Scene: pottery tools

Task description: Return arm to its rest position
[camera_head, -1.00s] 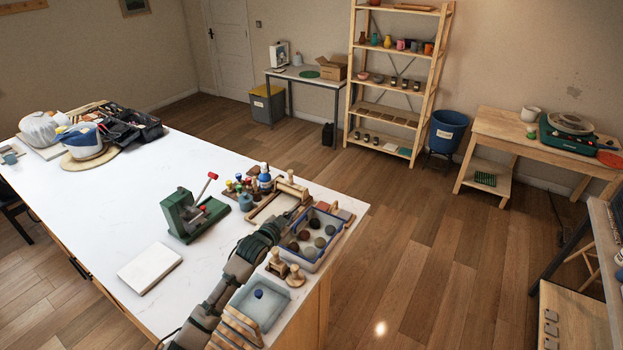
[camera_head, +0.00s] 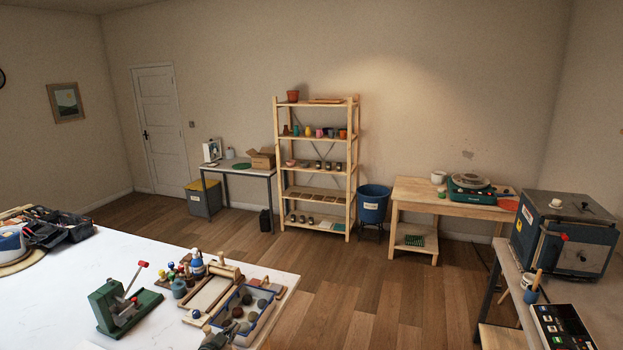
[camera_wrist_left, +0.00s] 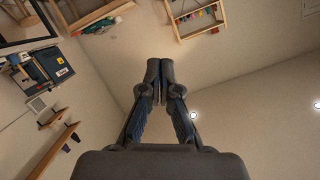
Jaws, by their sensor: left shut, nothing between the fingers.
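My left gripper (camera_wrist_left: 160,82) shows in the left wrist view with its two dark fingers together and nothing between them. In the head view only a small dark part of my left gripper (camera_head: 216,341) shows at the bottom edge, in front of the blue-rimmed tray (camera_head: 262,318) of clay balls. Most of my left arm is out of the picture there. My right gripper is in neither view.
The white worktable (camera_head: 60,300) carries a green press (camera_head: 118,308), small bottles and a wooden frame (camera_head: 212,292). A kiln (camera_head: 562,235) stands on the right bench. Open wooden floor (camera_head: 345,290) lies between. The wrist view faces walls and furniture, seen tilted.

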